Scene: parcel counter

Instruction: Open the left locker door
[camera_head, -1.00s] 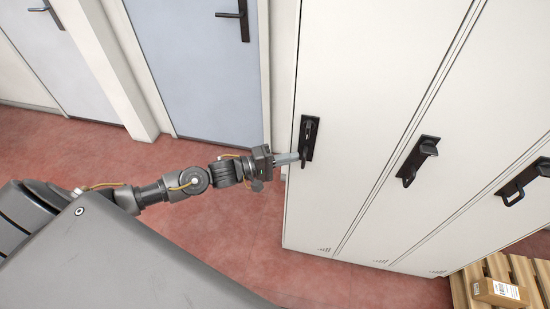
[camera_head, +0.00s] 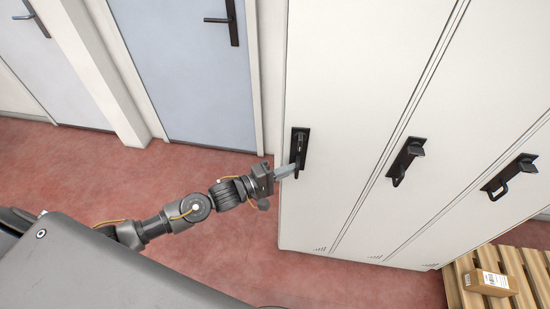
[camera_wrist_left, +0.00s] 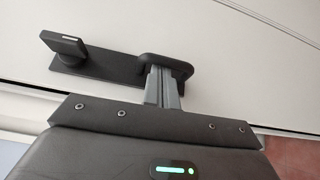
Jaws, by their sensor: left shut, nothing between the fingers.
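The left locker door (camera_head: 340,100) is white and looks shut, flush with its neighbours. Its black handle plate (camera_head: 300,142) carries a small loop-shaped pull at its lower end. My left gripper (camera_head: 293,168) is shut and empty, with its grey fingertips at the pull. In the left wrist view the fingers (camera_wrist_left: 163,88) reach into or against the pull's loop (camera_wrist_left: 176,64); the exact depth is hidden. The black plate (camera_wrist_left: 98,66) runs left from the loop to a raised knob (camera_wrist_left: 62,44). My right gripper is not in view.
Two more locker doors with black handles (camera_head: 408,158) (camera_head: 510,177) stand to the right. A pallet (camera_head: 462,290) with a carton (camera_head: 490,283) is at lower right. A blue-grey door (camera_head: 185,75) is at the back left. Red floor (camera_head: 240,225) is clear before the lockers.

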